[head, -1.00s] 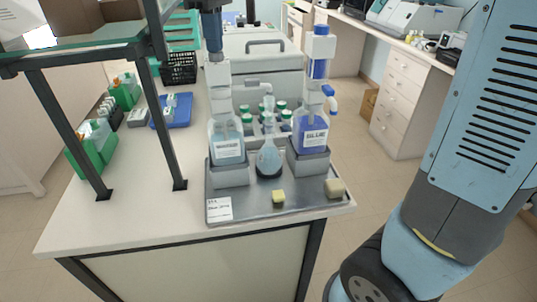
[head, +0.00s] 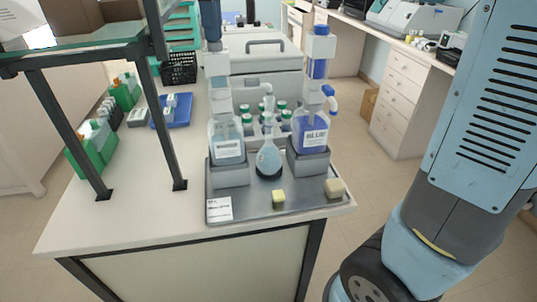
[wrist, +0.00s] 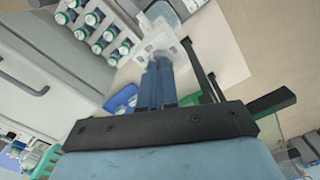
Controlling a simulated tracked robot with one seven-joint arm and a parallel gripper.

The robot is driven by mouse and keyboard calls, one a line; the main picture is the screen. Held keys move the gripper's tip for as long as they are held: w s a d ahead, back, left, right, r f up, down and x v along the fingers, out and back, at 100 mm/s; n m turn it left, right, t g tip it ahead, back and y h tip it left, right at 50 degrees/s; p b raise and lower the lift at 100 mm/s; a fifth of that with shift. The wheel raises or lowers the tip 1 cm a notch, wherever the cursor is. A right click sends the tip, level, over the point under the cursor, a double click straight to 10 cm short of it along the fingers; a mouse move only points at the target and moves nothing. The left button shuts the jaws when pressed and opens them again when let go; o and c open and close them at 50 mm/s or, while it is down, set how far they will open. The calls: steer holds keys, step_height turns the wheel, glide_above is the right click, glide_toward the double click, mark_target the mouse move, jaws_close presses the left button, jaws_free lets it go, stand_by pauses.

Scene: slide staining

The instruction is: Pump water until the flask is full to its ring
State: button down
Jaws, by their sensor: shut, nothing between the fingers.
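The water bottle (head: 228,148), clear with pale liquid and a white label, stands on a grey block at the tray's left. Its white pump head (head: 217,64) is up, and its spout (head: 266,88) hangs over the flask. The flask (head: 268,158) stands on a dark base and holds pale blue liquid; its ring and exact level are too small to tell. My gripper (head: 213,42) is shut and empty, pointing down directly above the pump head. In the wrist view its blue fingers (wrist: 160,80) are together, with the white pump head (wrist: 158,42) at their tips.
A blue bottle (head: 311,133) with its own pump stands right of the flask on the metal tray (head: 245,207). Green-capped bottles (head: 281,105) stand behind. A shelf post (head: 170,130) rises at left.

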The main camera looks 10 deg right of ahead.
steer(key=shift+r, duration=1.7)
steer(key=shift+f, duration=0.15)
steer(key=shift+f, duration=0.35)
